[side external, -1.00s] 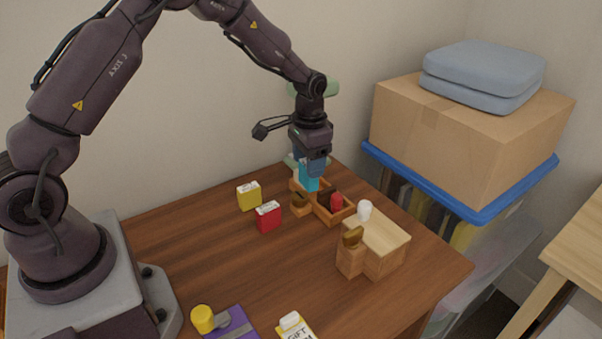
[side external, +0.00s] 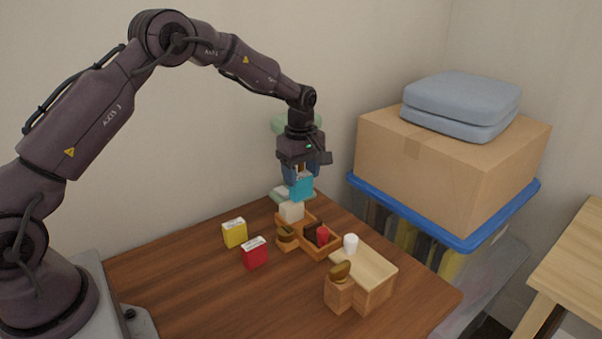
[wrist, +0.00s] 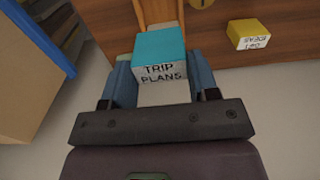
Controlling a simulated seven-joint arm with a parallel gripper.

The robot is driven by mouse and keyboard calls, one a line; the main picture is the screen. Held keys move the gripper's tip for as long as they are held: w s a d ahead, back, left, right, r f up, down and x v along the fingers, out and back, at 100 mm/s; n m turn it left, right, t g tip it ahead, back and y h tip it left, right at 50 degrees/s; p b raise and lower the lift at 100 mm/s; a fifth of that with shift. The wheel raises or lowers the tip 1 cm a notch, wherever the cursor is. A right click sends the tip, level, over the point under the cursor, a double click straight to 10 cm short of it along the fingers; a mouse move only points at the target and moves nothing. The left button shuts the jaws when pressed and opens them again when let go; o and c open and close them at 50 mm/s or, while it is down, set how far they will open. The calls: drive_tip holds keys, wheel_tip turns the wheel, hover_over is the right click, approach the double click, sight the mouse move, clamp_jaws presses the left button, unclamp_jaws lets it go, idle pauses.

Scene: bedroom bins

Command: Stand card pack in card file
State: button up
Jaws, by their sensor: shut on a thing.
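A teal card pack (side external: 301,188) is held in my gripper (side external: 301,173), above the back of an open wooden compartment tray (side external: 327,252). The tray appears to be the card file, but I cannot be sure. In the wrist view my gripper (wrist: 160,62) has one finger on each side of the teal pack (wrist: 160,44), whose white face reads "TRIP PLANS". The pack looks roughly upright in the side view and apart from the tray. A yellow pack (side external: 235,233) and a red pack (side external: 254,253) stand on the table left of the tray.
A cream block (side external: 291,211) is at the tray's back corner. A red object (side external: 322,236) is in the tray. A white object (side external: 351,243) and a light wooden box (side external: 370,272) are to its right. The table front left (side external: 200,290) is clear.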

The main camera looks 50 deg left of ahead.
sight(301, 194)
idle(0.3)
drive_tip(key=shift+f, duration=2.9)
drive_tip(key=shift+f, duration=1.65)
drive_tip(key=o, duration=1)
wheel_tip(301, 194, up, 13)
